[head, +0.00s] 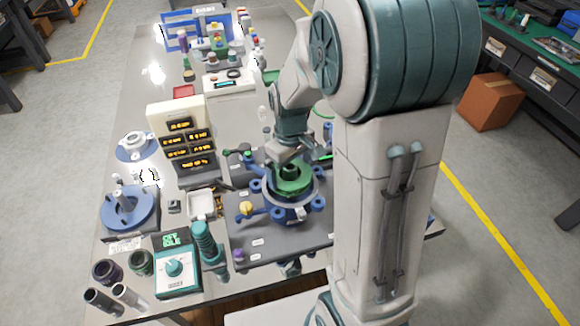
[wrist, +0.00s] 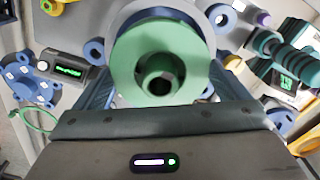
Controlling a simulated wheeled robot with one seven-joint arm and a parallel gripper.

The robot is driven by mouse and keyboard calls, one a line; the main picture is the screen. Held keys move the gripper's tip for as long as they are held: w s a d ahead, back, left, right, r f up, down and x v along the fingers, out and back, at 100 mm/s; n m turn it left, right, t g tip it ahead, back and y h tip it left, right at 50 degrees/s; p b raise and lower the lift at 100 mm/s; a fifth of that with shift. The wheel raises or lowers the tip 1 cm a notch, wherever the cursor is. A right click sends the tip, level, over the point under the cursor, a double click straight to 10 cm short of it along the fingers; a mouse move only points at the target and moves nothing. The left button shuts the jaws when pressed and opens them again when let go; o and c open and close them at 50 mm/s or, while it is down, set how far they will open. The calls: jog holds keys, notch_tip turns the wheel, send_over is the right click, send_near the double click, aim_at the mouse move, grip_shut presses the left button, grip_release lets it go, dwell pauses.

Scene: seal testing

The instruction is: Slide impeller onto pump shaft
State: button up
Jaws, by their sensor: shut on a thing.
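The green impeller (head: 296,187), a round disc with a raised hub and central bore, is held by my gripper (head: 289,163) at the blue pump housing (head: 290,214). My gripper reaches down from above. In the wrist view the impeller (wrist: 130,72) sits between the two fingers of my gripper (wrist: 160,75), its dark bore facing the camera. The pale ring of the housing shows behind the disc. The pump shaft is hidden by the impeller, so I cannot tell whether the bore is around it or above it.
The housing stands on a dark grey base plate (head: 262,250) with a yellow knob (head: 246,208). To the left are a small parts tray (head: 201,205), a teal ribbed cylinder (head: 207,243), a dial box (head: 176,270), a blue flanged fixture (head: 128,208) and a display panel (head: 176,138).

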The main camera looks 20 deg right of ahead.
jog(key=shift+f, duration=0.15)
jog(key=shift+f+b, duration=0.6)
jog(key=shift+b, duration=0.05)
jog(key=o, duration=0.9)
jog(key=shift+r+p, duration=1.9)
jog(key=shift+r, duration=0.55)
